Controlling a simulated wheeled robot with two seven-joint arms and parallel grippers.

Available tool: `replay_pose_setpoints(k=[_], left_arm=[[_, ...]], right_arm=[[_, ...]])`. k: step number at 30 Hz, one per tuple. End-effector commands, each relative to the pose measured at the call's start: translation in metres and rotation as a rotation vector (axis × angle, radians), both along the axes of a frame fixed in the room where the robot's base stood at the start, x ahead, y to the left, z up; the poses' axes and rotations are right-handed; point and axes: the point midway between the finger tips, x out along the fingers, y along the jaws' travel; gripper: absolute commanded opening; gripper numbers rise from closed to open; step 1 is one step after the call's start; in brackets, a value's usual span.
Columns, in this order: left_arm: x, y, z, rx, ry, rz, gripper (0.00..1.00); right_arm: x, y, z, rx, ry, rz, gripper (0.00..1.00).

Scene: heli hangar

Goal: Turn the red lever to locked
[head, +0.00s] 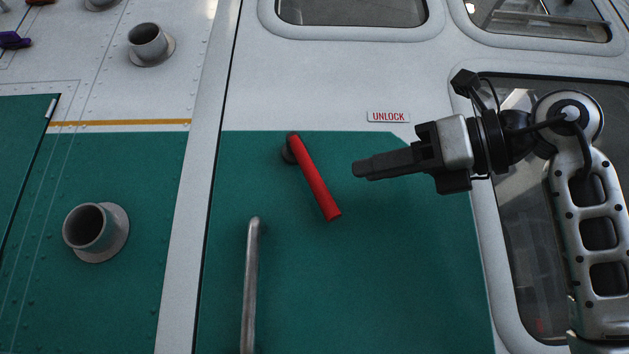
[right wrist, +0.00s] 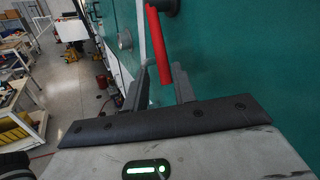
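The red lever (head: 316,182) is mounted on the green and white door panel, with its dark pivot (head: 289,152) at the upper end. Its free end points down and slightly right. A white UNLOCK label (head: 388,116) with red letters is above and to the right of it. My right gripper (head: 356,169) is to the right of the lever, with its fingers pointing left toward it. In the right wrist view the fingers (right wrist: 162,88) are apart, and the red lever (right wrist: 158,45) shows beyond and between their tips, with no visible grip on it. My left gripper is not in view.
A vertical metal handle (head: 250,285) stands out from the door below the lever. Windows (head: 350,12) are above and at the right. Round ports (head: 95,232) protrude at the left. The green panel (head: 400,270) right of the handle is clear. Workbenches (right wrist: 20,80) show farther off.

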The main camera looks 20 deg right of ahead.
Motion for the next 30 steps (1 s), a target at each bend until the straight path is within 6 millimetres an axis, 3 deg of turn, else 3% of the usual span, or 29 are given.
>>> replay_pose_setpoints(k=[6,12,26,30], left_arm=[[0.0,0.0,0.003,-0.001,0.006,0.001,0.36],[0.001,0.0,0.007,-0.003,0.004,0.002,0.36],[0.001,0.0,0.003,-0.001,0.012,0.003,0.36],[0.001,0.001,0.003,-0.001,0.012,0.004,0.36]], right_arm=[[0.035,0.034,0.0,-0.001,0.004,0.003,0.27],[0.058,0.054,0.0,0.0,0.003,0.003,0.27],[0.069,0.063,0.0,-0.001,0.001,0.0,0.27],[0.068,0.063,0.0,-0.001,0.001,0.0,0.0]])
